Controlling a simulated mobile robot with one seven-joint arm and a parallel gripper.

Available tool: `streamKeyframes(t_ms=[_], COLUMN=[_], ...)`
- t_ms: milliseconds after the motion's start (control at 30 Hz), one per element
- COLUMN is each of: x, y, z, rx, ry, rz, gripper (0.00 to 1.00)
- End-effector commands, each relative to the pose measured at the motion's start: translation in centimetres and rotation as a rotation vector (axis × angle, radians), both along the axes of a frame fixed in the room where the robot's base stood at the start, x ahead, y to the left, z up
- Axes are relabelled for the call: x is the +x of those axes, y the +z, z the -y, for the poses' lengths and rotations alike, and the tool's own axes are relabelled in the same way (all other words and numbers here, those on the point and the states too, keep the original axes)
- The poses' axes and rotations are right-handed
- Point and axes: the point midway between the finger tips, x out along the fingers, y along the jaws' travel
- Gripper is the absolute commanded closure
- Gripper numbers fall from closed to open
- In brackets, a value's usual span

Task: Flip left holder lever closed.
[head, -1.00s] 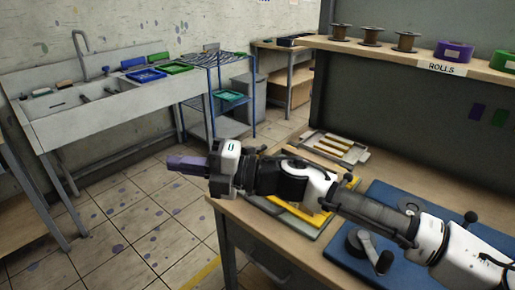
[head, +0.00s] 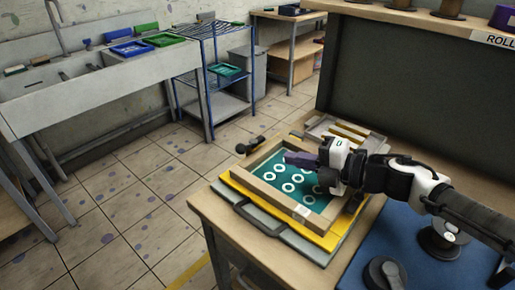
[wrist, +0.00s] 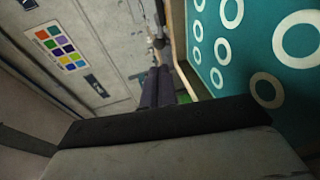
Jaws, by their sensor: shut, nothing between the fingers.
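A wooden screen frame with teal mesh and white rings (head: 300,188) lies on a yellow board on the bench. A black lever with a round knob (head: 241,148) sticks out at the frame's far left corner, apparently the left holder lever. My gripper (head: 292,158) is over the far part of the screen, right of this lever and apart from it. Its dark purple fingers are shut and empty, pointing left. In the wrist view the shut fingers (wrist: 156,87) show beside the teal mesh (wrist: 230,40). My arm hides the screen's right side.
A blue mat (head: 385,235) with a dark round-knobbed fixture (head: 383,273) lies on the right of the bench. A slotted tray (head: 340,130) lies behind the screen. A shelf with spools (head: 447,8) stands at the back right. Tiled floor is open to the left.

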Motion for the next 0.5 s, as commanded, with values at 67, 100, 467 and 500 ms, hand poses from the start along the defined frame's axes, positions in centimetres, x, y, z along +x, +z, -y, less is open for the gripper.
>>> streamKeyframes(t_ms=[67, 100, 467, 500], x=[0.0, 0.0, 1.0, 1.3], y=[0.0, 0.0, -0.3, -0.4], z=[0.0, 0.0, -2.5, -3.2], rx=[0.000, 0.000, 0.002, 0.002], ry=[0.000, 0.000, 0.006, 0.006], rz=[0.000, 0.000, 0.000, 0.001], gripper=[1.00, 1.00, 1.00, 1.00])
